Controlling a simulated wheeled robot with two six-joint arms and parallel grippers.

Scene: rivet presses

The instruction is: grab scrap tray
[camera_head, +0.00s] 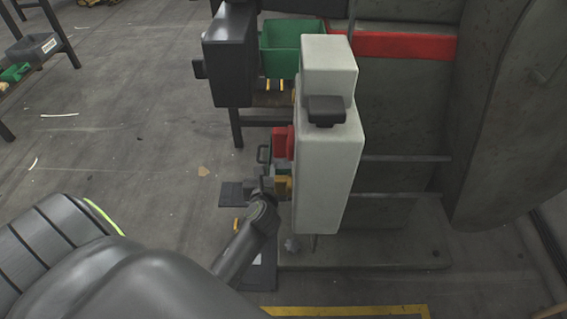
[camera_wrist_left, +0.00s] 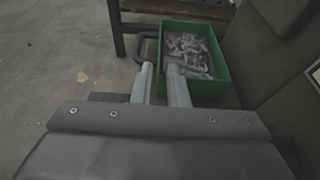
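The scrap tray is a green open box, seen in the left wrist view (camera_wrist_left: 208,89), filled with grey metal scrap (camera_wrist_left: 190,52). Its dark loop handle (camera_wrist_left: 143,46) sticks out on the left side. In the head view the tray is mostly hidden by the white press housing; its handle (camera_head: 263,154) shows at the housing's left edge. My right gripper is not in view.
The white press housing (camera_head: 328,165) stands close to the right of my left gripper. A dark unit (camera_head: 229,55) and another green bin (camera_head: 288,48) are beyond it. A table leg (camera_wrist_left: 117,28) stands behind the handle. The floor to the left is mostly clear.

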